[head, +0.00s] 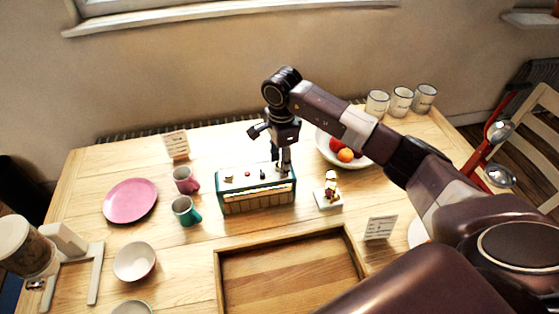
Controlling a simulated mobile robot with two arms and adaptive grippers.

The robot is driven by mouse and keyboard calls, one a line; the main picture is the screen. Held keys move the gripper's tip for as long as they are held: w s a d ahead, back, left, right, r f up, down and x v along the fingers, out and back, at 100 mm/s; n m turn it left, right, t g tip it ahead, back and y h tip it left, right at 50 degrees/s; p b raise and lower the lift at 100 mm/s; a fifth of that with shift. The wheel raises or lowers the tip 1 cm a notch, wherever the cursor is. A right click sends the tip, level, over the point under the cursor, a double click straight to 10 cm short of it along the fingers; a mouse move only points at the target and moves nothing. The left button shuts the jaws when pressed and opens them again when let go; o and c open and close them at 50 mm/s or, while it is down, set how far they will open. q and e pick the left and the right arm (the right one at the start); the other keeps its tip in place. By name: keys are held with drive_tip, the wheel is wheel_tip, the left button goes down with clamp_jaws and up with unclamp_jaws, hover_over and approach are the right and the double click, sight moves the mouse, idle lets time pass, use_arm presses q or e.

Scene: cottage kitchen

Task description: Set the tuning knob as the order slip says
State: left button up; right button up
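A teal-framed radio (257,204) with a pale, slatted front stands near the middle of the table. Small knobs or buttons show along its top; their markings are too small to read. My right gripper (282,164) points down at the right end of the radio's top. Its fingertips are at or just above the top and cover that part, so I cannot tell whether they touch or grip a knob. One small card (177,144) stands behind the pink mug, another card (380,227) stands at right; neither text is readable. My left gripper does not show.
A pink mug (186,180) and teal mug (186,211) stand close left of the radio, with a pink plate (130,200) beyond. A small figure (330,193) and a fruit bowl (325,150) are at right. A wooden tray (219,274) lies in front.

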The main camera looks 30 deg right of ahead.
clamp_jaws()
